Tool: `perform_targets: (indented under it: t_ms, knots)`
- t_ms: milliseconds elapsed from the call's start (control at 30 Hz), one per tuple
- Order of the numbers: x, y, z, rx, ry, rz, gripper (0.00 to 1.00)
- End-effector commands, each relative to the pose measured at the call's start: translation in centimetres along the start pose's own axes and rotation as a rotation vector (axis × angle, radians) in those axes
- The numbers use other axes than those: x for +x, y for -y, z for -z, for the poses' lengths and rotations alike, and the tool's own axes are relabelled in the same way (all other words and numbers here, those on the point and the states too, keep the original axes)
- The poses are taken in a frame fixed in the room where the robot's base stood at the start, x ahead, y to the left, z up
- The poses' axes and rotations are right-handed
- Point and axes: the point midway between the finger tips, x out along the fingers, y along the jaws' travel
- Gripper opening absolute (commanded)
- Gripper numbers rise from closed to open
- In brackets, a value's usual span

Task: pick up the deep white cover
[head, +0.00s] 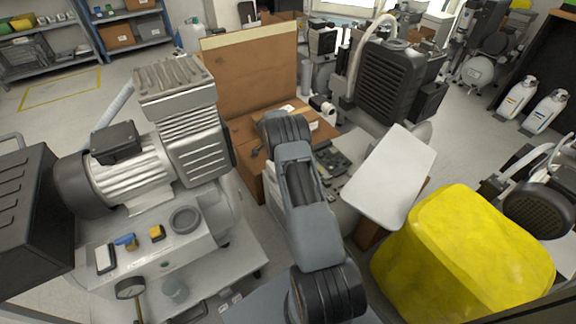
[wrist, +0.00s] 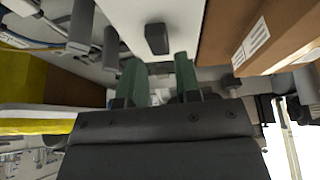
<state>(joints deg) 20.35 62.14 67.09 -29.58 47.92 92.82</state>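A white cover (head: 391,176) with a flat, rounded rectangular top shows right of centre in the head view. It lies tilted, to the right of my arm and beside a yellow covered bulk; its depth and underside are hidden. My gripper (wrist: 158,82) shows in the wrist view as two green fingers with a clear gap between them. It is open, with nothing visibly held. In the head view my arm hides the gripper, so its exact distance from the cover cannot be told.
The yellow bulk (head: 465,255) stands at the front right. A compressor (head: 165,170) fills the left. An open cardboard box (head: 250,75) stands behind my arm, and a black-finned machine (head: 390,80) behind the cover. Clear floor (head: 475,120) shows at the right.

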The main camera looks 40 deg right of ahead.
Motion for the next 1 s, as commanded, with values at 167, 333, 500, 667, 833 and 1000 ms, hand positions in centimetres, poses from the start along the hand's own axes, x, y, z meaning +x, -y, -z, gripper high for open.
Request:
perform_targets:
  t_ms: [167, 333, 500, 667, 833, 1000]
  knots:
    - [2.8, -0.2, -0.2, 0.000, 0.001, -0.003, 0.31]
    - [4.3, -0.1, -0.1, 0.000, 0.000, 0.000, 0.31]
    - [4.2, -0.1, 0.0, 0.000, 0.000, 0.000, 0.31]
    - [4.2, -0.1, 0.0, -0.001, 0.000, 0.000, 0.18]
    - [4.2, -0.1, -0.1, -0.001, 0.000, -0.001, 0.02]
    - [4.2, -0.1, 0.0, -0.001, 0.000, 0.000, 0.00]
